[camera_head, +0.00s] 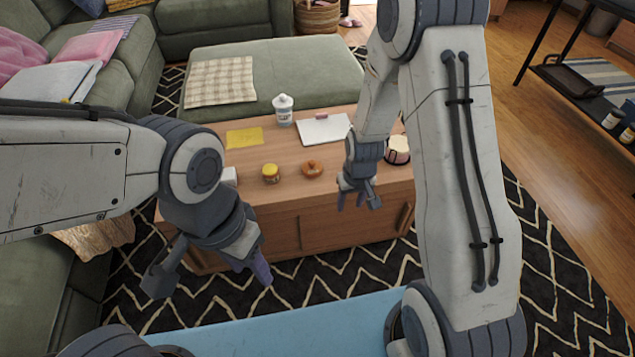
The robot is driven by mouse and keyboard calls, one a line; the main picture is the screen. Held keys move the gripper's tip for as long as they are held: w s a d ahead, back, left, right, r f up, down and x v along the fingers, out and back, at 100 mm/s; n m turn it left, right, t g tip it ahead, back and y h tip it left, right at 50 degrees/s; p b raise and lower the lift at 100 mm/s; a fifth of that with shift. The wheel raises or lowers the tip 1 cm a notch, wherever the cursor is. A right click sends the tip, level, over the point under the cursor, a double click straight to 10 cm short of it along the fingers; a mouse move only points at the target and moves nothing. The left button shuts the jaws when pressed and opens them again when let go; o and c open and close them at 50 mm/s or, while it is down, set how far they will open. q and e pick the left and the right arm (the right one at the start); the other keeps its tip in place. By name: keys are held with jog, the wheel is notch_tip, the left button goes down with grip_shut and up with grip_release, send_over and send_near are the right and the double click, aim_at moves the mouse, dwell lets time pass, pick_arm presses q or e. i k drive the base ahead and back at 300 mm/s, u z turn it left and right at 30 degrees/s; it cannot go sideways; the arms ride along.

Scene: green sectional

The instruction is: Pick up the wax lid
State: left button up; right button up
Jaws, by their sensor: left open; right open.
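I cannot tell for certain which item is the wax lid. On the wooden coffee table (290,205) stand a small jar with a yellow lid (271,173), a white lidded container (283,110) and a round cream and pinkish item (397,150), partly hidden by my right arm. My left gripper (210,275) is open and empty, in front of the table's near left side. My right gripper (358,204) is open and empty, in front of the table's right part, close to the cream item's left. Neither gripper visibly touches anything.
A brown ring-shaped item (312,168), a yellow sheet (244,137) and a white board (324,129) lie on the table. A green ottoman (300,80) stands behind it, a green sofa (125,75) at left. A dark shelf (575,80) stands at far right.

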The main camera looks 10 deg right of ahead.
aim_at(312, 168)
jog(key=z, duration=0.5)
jog(key=k, duration=0.1)
jog(key=u, duration=0.95)
jog(key=i, duration=0.95)
jog(key=z, duration=0.5)
